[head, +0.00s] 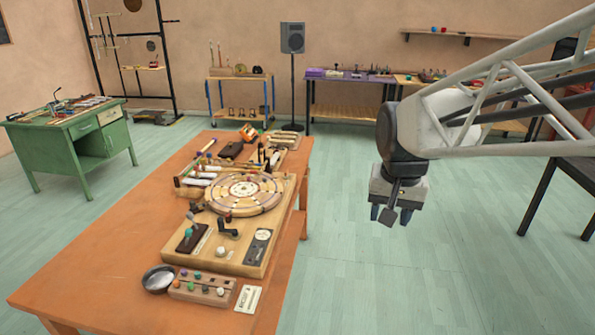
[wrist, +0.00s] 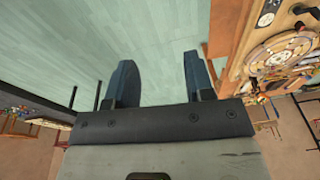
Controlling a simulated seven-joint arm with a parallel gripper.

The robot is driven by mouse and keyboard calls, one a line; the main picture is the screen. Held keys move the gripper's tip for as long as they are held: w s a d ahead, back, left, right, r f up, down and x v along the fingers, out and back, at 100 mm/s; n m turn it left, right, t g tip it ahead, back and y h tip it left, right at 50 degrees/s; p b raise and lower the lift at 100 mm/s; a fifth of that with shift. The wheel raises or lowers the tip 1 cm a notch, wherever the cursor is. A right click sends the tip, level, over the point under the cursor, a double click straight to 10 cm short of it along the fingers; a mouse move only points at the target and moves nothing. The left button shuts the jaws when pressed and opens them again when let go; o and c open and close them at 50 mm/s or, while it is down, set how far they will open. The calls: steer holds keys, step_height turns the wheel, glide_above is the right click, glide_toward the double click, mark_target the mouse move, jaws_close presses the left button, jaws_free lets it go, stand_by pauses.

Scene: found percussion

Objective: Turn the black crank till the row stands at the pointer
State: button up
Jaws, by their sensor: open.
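A round wooden disc (head: 262,196) with rings of light and dark marks lies on a wooden board (head: 283,215) on the orange table. A small black crank (head: 229,230) sits on the board in front of the disc. I cannot make out the pointer or which marks form the row. My gripper (head: 391,215) hangs over the floor to the right of the table, well apart from the crank. In the wrist view my gripper (wrist: 157,75) has its two fingers spread with nothing between them. The disc shows there at the upper right (wrist: 284,52).
On the board are a lever with a green knob (head: 188,232) and a black plate with a pale dial (head: 260,246). A metal bowl (head: 158,279), a block of coloured balls (head: 202,288) and a card (head: 248,299) lie in front. The table's left front is bare.

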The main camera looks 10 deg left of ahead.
steer(key=w+a+f, duration=0.1)
steer(key=w+a, duration=0.7)
steer(key=m+g, duration=0.1)
steer(key=g, duration=0.1)
glide_above(220, 218)
step_height(220, 218, down, 17)
steer(key=shift+d+f, duration=0.1)
steer(key=shift+d, duration=0.05)
steer(key=shift+a+f, duration=0.1)
steer(key=shift+a, duration=0.1)
steer(key=shift+f, duration=3.9)
